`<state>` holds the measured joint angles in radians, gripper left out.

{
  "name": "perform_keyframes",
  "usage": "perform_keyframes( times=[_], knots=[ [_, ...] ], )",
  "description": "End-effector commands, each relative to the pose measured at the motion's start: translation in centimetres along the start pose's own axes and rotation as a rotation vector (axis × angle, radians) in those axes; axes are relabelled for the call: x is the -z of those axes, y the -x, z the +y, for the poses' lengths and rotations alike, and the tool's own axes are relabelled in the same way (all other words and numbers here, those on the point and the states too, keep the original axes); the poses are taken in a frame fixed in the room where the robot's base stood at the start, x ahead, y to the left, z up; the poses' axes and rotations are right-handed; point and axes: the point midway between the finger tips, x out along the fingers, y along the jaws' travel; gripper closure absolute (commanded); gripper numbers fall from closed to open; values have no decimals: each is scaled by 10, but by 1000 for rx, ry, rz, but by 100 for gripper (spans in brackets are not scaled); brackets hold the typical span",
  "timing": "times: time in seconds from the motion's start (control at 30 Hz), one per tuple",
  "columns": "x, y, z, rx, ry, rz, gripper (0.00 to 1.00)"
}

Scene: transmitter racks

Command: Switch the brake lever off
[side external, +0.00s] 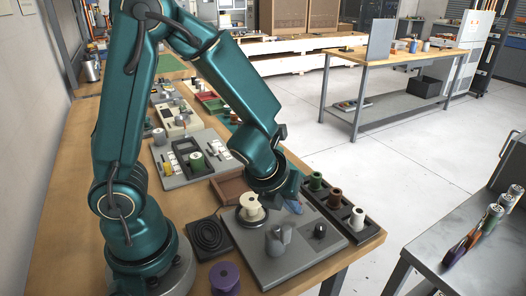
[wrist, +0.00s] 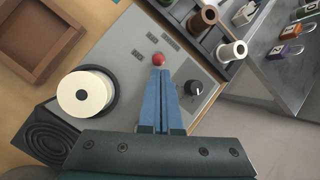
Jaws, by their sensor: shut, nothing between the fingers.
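A grey panel (side external: 272,272) lies on the wooden bench; it also shows in the wrist view (wrist: 135,40). In the wrist view a small red ball knob (wrist: 159,59), seemingly the brake lever's end, sits just beyond my fingertips. My gripper (wrist: 160,76) is shut and empty, its blue fingers side by side over the panel. I cannot tell whether the tips touch the red knob. In the side view my gripper (side external: 293,208) is low over the panel's far part, and the red knob is hidden. The lever's shaft and position cannot be made out.
A cream spool (wrist: 85,93) stands on a dark round base left of my fingers. A black dial (wrist: 193,88) is to their right. A grey block (side external: 278,240) rises from the panel's front. A dark rack (side external: 343,226) with several spools borders the panel. A purple spool (side external: 225,278) stands nearby.

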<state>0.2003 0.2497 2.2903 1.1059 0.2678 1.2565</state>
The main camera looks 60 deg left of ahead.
Motion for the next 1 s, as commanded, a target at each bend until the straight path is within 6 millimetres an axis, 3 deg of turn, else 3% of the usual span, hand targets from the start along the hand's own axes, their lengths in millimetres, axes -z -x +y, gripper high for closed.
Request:
perform_keyframes(
  times=[1.0],
  knots=[
    [-15, 0, -10, 0, 1, 0, 100]
  ],
)
